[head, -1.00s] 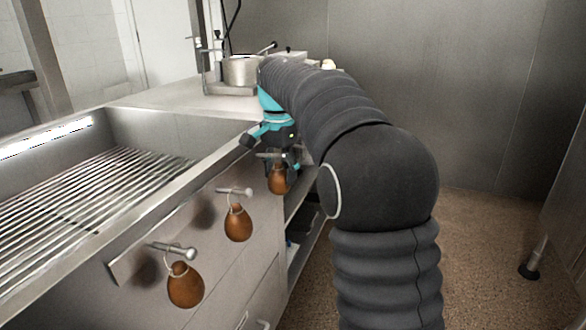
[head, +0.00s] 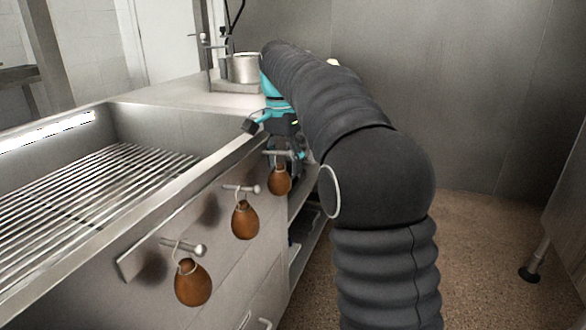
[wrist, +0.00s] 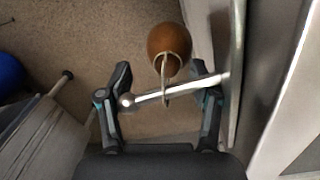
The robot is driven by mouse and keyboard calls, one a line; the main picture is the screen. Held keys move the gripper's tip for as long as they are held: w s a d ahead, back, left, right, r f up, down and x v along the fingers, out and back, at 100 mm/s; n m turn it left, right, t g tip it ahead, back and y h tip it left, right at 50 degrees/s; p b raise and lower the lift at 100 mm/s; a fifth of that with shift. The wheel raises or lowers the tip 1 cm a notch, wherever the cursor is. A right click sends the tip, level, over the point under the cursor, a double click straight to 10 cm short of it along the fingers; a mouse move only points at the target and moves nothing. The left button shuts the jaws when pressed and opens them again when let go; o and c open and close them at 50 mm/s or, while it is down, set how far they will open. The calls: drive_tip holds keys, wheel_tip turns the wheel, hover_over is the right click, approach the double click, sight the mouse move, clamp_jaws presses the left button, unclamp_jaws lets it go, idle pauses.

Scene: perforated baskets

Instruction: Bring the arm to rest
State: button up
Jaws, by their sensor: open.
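My gripper (wrist: 163,82) is open in the wrist view, its two dark fingers apart. Between and beyond them are a metal peg (wrist: 185,91) and a ring, from which a brown pear-shaped weight (wrist: 169,44) hangs. I see no finger closed on the ring or weight. In the head view my arm (head: 335,105) reaches forward along the counter front. Its teal wrist (head: 280,103) is beside the farthest peg, just above the farthest weight (head: 280,180). The fingers are mostly hidden there.
Two more brown weights (head: 245,220) and (head: 193,283) hang by rings from nearer pegs on the counter front. A sink with a metal rack (head: 95,190) lies left. A pot (head: 243,68) stands on the far counter. Open floor (head: 480,240) lies right. A blue round object (wrist: 10,72) shows in the wrist view.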

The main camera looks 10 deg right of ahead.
drive_tip(key=shift+t, duration=0.3)
drive_tip(key=r, duration=0.6)
drive_tip(key=shift+w+a+r, duration=0.1)
drive_tip(key=shift+w+r, duration=0.1)
drive_tip(key=shift+s+r+p, duration=0.15)
drive_tip(key=shift+s+p, duration=0.05)
drive_tip(key=shift+p, duration=0.1)
drive_tip(key=s+d+f+n+t, duration=0.1)
drive_tip(key=s+f+n+t, duration=0.15)
drive_tip(key=s, duration=0.65)
drive_tip(key=s+f+n+t, duration=0.1)
drive_tip(key=s+f+n, duration=0.15)
drive_tip(key=s, duration=0.55)
drive_tip(key=s+f+n+t, duration=0.2)
drive_tip(key=s+f+n, duration=0.3)
drive_tip(key=s+f, duration=0.8)
drive_tip(key=shift+s+d+b, duration=0.3)
drive_tip(key=shift+s+d, duration=0.05)
drive_tip(key=shift+s, duration=0.5)
